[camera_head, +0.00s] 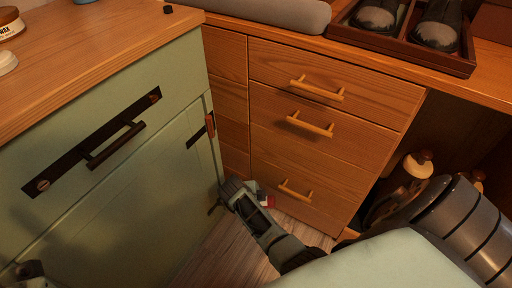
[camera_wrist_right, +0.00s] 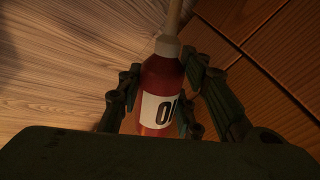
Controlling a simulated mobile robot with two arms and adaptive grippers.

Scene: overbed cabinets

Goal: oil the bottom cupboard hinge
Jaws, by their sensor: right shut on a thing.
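My right gripper (camera_head: 232,195) is low beside the green cupboard (camera_head: 130,190), near the lower part of its right edge. In the right wrist view it is shut around a red oil bottle (camera_wrist_right: 163,82) with a white label and a pale nozzle pointing away. Only a small red and white part of the bottle (camera_head: 267,201) shows in the head view. An upper hinge (camera_head: 205,130) shows on the cupboard's edge. The bottom hinge cannot be made out behind the gripper. A grey piece (camera_head: 30,269) at the lower left corner seems to be my left gripper; its fingers cannot be made out.
A wooden drawer unit (camera_head: 320,130) with bar handles stands close to the right of my right gripper. Wooden floor (camera_head: 235,240) lies below. A tray with dark shoes (camera_head: 410,30) is on the upper right counter.

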